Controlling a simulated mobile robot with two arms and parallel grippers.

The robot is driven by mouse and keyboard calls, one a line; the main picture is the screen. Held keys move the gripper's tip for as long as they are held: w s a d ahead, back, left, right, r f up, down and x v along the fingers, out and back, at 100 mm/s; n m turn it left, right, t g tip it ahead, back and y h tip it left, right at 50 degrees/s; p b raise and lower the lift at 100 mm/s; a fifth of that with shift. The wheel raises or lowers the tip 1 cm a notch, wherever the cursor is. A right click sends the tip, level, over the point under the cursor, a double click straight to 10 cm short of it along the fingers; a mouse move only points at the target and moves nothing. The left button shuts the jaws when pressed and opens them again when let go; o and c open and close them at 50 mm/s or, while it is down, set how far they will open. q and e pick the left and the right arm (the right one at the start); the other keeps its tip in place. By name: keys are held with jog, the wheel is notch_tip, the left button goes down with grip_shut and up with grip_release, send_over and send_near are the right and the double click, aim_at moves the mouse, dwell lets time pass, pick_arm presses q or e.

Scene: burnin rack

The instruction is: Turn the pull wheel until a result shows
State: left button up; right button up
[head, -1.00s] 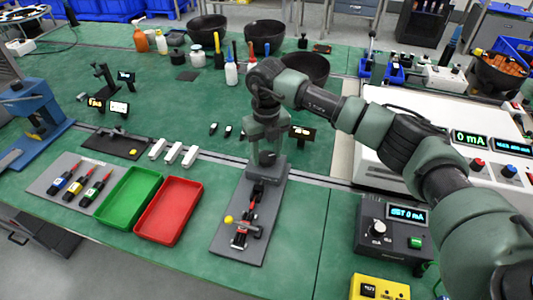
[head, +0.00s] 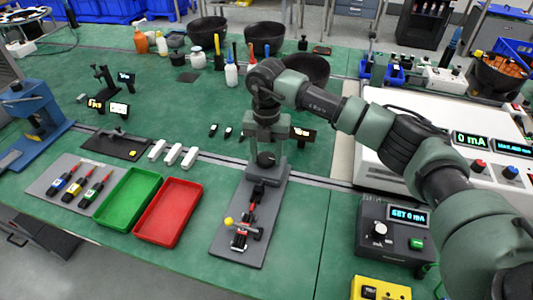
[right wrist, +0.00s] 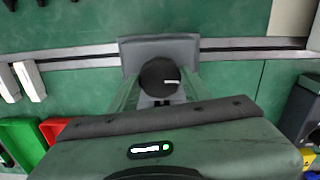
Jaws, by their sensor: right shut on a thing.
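The pull wheel (right wrist: 158,76) is a dark round knob with a white mark on its face, seen in the right wrist view between my fingers. In the head view its dark round form (head: 266,159) shows under my right gripper (head: 268,150), which is shut on it. The wheel sits at the far end of a long grey fixture plate (head: 236,251). A black-and-red piece (head: 241,235) lies at the near end, beside a yellow ball (head: 228,221). A small display (head: 302,133) stands behind the fixture, partly hidden by my arm; its text is too small to read surely. My left gripper is not in view.
A red tray (head: 168,211) and a green tray (head: 127,199) lie left of the fixture. A grey mat (head: 52,187) holds several tools. A dark control box (head: 393,232) stands to the right. White blocks (head: 173,154) lie behind the trays.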

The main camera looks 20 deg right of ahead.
aim_at(267, 157)
jog(key=shift+w+r, duration=0.1)
jog(key=shift+r, duration=0.05)
jog(key=o, duration=1.4)
jog(key=shift+c, duration=0.2)
notch_tip(267, 157, up, 8)
jog(key=shift+f+b, duration=0.15)
jog(key=shift+b, duration=0.55)
